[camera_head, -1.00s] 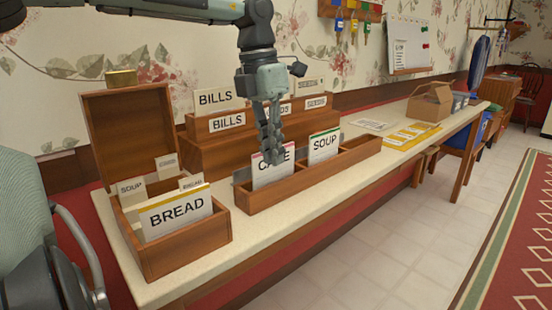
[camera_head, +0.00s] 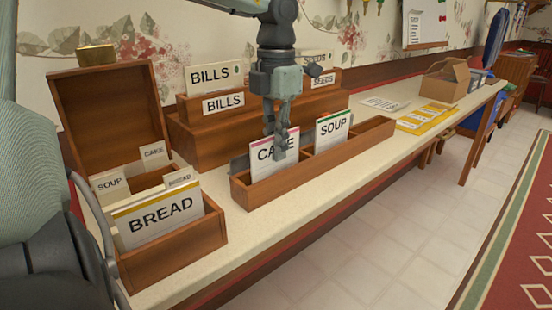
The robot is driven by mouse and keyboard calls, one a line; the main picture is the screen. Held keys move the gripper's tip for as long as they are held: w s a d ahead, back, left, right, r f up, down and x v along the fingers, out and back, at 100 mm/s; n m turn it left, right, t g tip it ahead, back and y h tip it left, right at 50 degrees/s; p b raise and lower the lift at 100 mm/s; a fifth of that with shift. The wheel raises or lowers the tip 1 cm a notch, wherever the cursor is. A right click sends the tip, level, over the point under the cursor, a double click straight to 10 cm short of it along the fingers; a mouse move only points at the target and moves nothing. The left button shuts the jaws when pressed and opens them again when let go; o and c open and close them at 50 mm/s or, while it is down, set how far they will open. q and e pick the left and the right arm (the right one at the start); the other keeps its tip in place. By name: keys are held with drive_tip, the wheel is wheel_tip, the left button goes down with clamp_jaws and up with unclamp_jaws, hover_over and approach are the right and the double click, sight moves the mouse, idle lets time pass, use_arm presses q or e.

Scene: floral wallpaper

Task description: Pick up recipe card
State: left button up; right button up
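Recipe cards stand in wooden holders on the long counter. A white CAKE card (camera_head: 264,165) with a pink top edge is upright in the low wooden tray (camera_head: 250,200). A SOUP card (camera_head: 332,136) with a green top edge stands to its right. My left gripper (camera_head: 281,148) points down at the CAKE card's top, covering part of its lettering. Its fingers look close together, but whether they hold the card is unclear. A BREAD card (camera_head: 160,214) stands in the open wooden box (camera_head: 185,250) at the left, with smaller cards behind it. My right gripper is not visible.
A tiered wooden holder with BILLS cards (camera_head: 222,103) stands behind the tray, close to my arm. Farther along the counter are a yellow-edged sheet (camera_head: 428,118) and a cardboard box (camera_head: 445,82). The counter's front is clear.

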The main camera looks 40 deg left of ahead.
use_arm(q)
wheel_tip(320, 180, down, 2)
drive_tip(key=shift+f, duration=0.1)
clamp_jaws()
